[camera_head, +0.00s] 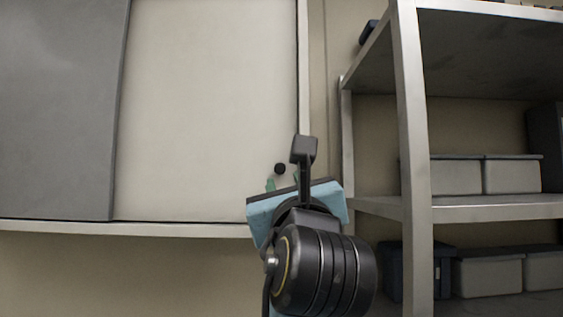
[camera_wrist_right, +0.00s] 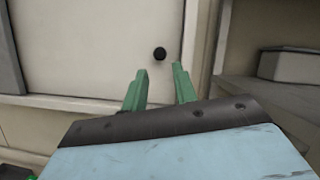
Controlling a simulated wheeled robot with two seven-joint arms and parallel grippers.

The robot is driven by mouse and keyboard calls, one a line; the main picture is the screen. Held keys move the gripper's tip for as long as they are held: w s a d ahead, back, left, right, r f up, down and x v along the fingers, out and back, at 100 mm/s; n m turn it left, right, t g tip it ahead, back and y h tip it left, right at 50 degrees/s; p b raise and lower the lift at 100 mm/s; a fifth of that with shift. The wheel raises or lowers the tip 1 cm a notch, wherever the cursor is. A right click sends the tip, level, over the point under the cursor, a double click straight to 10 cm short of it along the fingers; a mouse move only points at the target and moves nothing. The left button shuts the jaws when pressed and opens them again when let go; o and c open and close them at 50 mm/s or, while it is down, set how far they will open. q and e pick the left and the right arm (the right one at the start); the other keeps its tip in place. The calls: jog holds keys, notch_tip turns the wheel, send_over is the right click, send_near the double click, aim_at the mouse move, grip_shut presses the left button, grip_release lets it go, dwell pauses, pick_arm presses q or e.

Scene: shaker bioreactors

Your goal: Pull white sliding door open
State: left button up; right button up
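The white sliding door (camera_head: 208,105) fills the middle of the head view, beside a grey panel on its left. A small round black knob (camera_head: 280,168) sits near the door's lower right. The door (camera_wrist_right: 95,45) and knob (camera_wrist_right: 160,53) also show in the right wrist view. My right gripper (camera_head: 282,184) is in front of the door's lower right corner, close to the knob in the picture. In the right wrist view its two green fingers (camera_wrist_right: 159,78) are spread apart with nothing between them, and the knob appears just beyond the gap. My left gripper is not in view.
A grey panel (camera_head: 60,105) stands left of the white door. A metal shelf rack (camera_head: 412,150) with lidded boxes (camera_head: 455,176) stands on the right, close to my right arm. The cabinet's bottom ledge (camera_head: 150,229) runs below the door, with bare wall beneath.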

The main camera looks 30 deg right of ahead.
aim_at(281, 171)
jog(key=p+x, duration=0.1)
jog(key=x, duration=0.5)
jog(key=shift+d, duration=0.1)
jog(key=shift+c, duration=0.2)
grip_shut()
